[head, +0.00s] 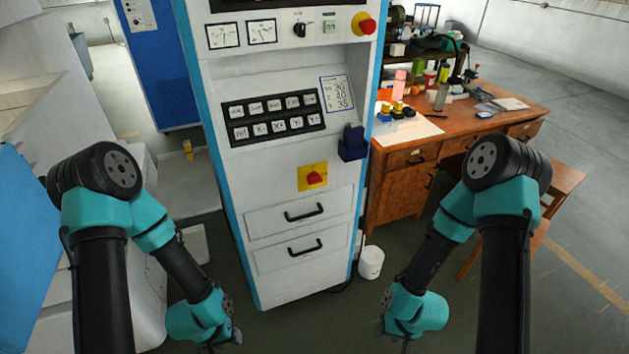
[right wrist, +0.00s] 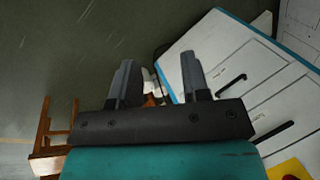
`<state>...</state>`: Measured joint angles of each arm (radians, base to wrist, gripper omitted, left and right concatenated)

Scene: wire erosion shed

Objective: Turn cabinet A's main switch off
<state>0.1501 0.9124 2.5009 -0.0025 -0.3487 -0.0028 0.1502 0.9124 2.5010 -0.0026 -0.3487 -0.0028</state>
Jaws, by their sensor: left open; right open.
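The white cabinet (head: 222,170) with blue edges stands in the middle of the head view; I cannot read a letter A on it. A red rotary switch (head: 314,177) on a yellow plate sits on its front, above two drawers. The yellow plate and some red also show at the lower right corner of the right wrist view (right wrist: 288,170). My left gripper (head: 233,338) is low, left of the cabinet's foot, mostly hidden behind its wrist. My right gripper (right wrist: 158,72) is open and empty, low and to the right of the cabinet, touching nothing visible.
A second red knob on yellow (head: 364,24) is at the cabinet's upper right. A button panel (head: 272,117) and a blue holder (head: 353,143) are on the front. A wooden desk (head: 480,120) stands at right, a white bucket (head: 371,263) on the floor between.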

